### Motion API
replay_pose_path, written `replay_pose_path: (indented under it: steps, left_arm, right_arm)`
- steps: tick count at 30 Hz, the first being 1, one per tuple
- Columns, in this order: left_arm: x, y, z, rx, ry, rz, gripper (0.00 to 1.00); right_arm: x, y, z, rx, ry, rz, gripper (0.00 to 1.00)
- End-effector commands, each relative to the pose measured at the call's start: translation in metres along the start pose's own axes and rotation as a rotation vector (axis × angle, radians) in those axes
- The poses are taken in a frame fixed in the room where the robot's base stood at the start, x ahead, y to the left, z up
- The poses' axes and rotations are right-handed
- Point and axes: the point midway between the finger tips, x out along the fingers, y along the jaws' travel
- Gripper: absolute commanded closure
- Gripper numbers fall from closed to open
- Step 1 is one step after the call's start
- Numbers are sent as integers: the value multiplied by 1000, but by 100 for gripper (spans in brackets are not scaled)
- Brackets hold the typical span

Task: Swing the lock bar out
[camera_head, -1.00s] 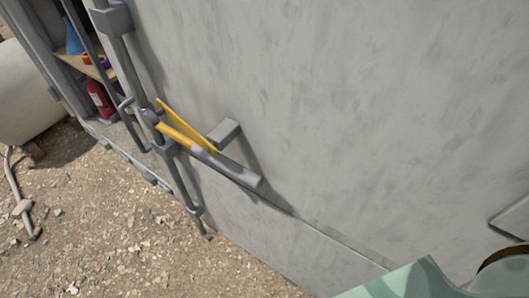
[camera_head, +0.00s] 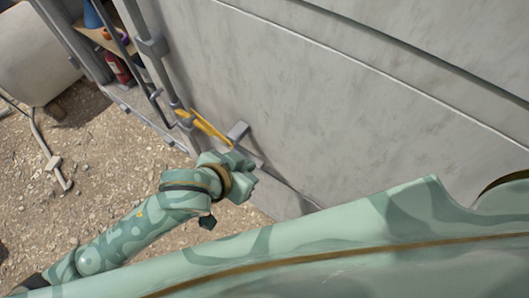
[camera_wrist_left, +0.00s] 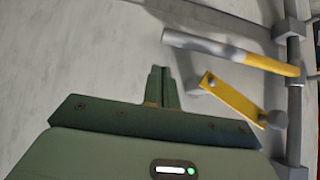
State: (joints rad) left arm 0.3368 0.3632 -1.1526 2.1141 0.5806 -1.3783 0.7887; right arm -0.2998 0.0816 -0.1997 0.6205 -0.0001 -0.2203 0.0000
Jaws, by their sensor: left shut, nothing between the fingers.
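The lock bar (camera_head: 202,124) is a lever with a yellow root and a grey grip, running out from an upright rod (camera_head: 169,82) across the grey wall. In the wrist view the lock bar (camera_wrist_left: 235,53) crosses at the upper right, with its grey end toward my fingers. A separate yellow plate (camera_wrist_left: 235,100) lies beside it. My left gripper (camera_head: 245,166) covers part of the grey grip in the head view. In the wrist view the left gripper's fingers (camera_wrist_left: 161,75) are together and empty, left of the lever and apart from it in the picture. My right gripper is not in view.
A grey block (camera_head: 238,130) sticks out of the wall (camera_head: 300,100) near the lever. Shelves with a red extinguisher (camera_head: 117,68) stand at the upper left, beside a pale tank (camera_head: 40,60). Gravel ground (camera_head: 100,150) lies open at left.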

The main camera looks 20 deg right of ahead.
Motion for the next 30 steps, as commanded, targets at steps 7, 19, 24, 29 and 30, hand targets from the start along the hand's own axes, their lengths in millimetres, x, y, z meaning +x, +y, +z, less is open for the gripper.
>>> replay_pose_path:
  steps: [7,19,24,29,30]
  left_arm:
    - [10,-1,0,0,1,-2,100]
    - [78,-1,0,1,1,-3,100]
    - [96,-1,0,1,2,-1,100]
    - [100,-1,-1,0,3,0,100]
    - [100,-1,-1,0,3,0,100]
  right_arm:
    - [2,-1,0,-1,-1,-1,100]
    - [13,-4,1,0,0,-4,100]
    - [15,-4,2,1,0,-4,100]
    - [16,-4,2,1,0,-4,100]
    - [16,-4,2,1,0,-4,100]
